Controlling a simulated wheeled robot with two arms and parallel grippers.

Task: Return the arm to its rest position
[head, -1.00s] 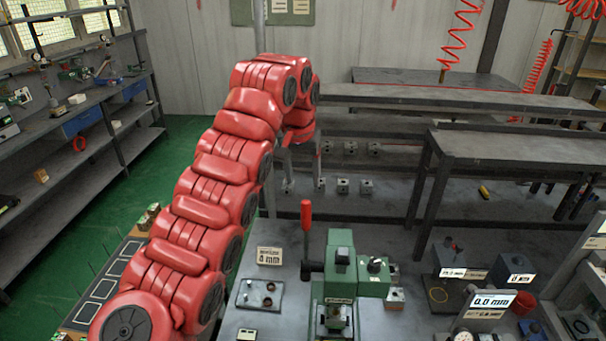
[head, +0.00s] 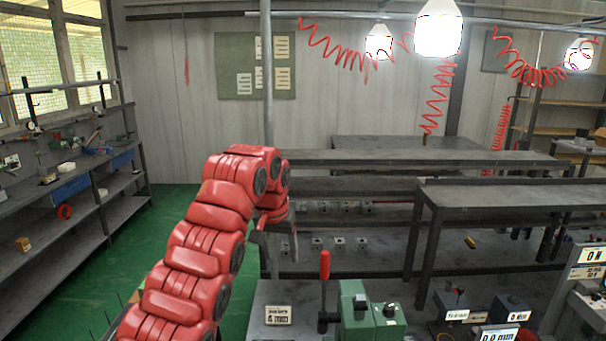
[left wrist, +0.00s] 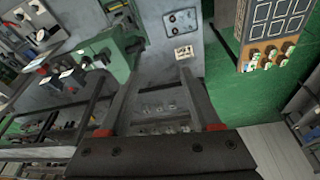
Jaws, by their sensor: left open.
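My red left arm (head: 195,245) rises from the bottom of the head view and bends over at the top. Its left gripper (head: 277,248) hangs down from the bend, in front of the far shelving, with nothing seen between its fingers. In the left wrist view the two dark fingers of the left gripper (left wrist: 158,80) stand apart, open and empty. The bench with the green press is below and beyond them. My right gripper is in neither view.
A green press (head: 368,315) with a red-handled lever (head: 324,280) stands on the bench at lower middle. Several small valve blocks (head: 339,243) sit on the far shelf. A dark table (head: 500,196) is at right, shelving (head: 70,215) at left. Green floor lies open left of the arm.

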